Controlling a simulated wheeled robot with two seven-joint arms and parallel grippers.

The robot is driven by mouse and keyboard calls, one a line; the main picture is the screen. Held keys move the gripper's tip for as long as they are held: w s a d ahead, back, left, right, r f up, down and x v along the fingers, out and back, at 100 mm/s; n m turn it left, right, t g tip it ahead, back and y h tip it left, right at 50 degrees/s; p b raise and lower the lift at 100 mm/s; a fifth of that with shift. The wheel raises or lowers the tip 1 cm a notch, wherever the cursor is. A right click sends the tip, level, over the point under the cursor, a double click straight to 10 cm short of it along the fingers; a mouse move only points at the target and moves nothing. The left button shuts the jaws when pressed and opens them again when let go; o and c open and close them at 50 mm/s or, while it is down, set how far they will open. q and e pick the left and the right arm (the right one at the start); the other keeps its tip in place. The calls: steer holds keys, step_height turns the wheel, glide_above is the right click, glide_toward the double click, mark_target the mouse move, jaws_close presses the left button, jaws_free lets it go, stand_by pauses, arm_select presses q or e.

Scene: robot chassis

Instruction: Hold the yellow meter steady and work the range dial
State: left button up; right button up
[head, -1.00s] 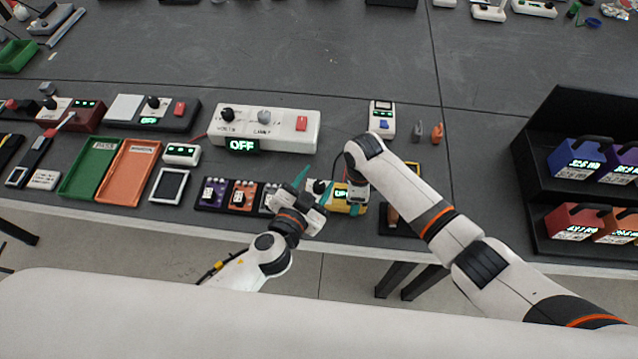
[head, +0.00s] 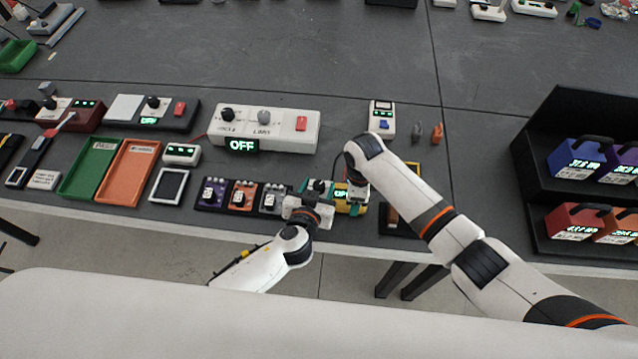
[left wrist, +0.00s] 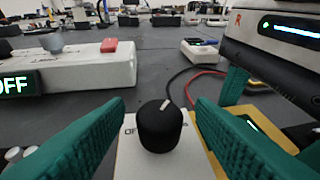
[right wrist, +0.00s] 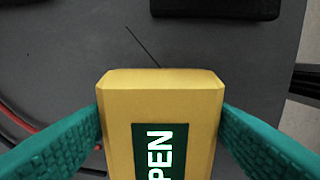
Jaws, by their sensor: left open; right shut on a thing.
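The yellow meter (right wrist: 116,105) stands between the teal fingers of my right gripper (right wrist: 160,120), which press on both its sides. Its lit screen (right wrist: 158,152) shows letters ending in "PEN". In the head view the meter (head: 352,209) is mostly hidden by my arms. The black range dial (left wrist: 160,127) with a pale pointer mark rises from the meter's white face (left wrist: 128,160). My left gripper (left wrist: 160,118) is open, with one teal finger on each side of the dial and a visible gap to both.
A white supply box (head: 275,124) reading "OFF" stands behind. Small purple, orange and grey modules (head: 241,196) lie left of the meter. Black and red cables (left wrist: 190,80) run behind the dial. A black shelf (head: 545,195) with coloured boxes stands at right.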

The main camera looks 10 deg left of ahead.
arm_select(q)
steer(key=shift+w+f, duration=0.25)
steer(key=shift+w, duration=0.4)
arm_select(e)
steer(key=shift+s+f, duration=0.1)
steer(key=shift+f, duration=0.05)
arm_select(q)
steer(key=c, duration=1)
steer(key=shift+m+g+h, duration=0.4)
steer(key=shift+m+h, duration=0.7)
steer(key=shift+h, duration=0.2)
steer(key=shift+d+m+g+h, duration=0.1)
steer(key=shift+m+g+h, duration=0.4)
steer(key=shift+m+h, duration=0.75)
steer(key=shift+s, duration=0.1)
steer(key=o, duration=1)
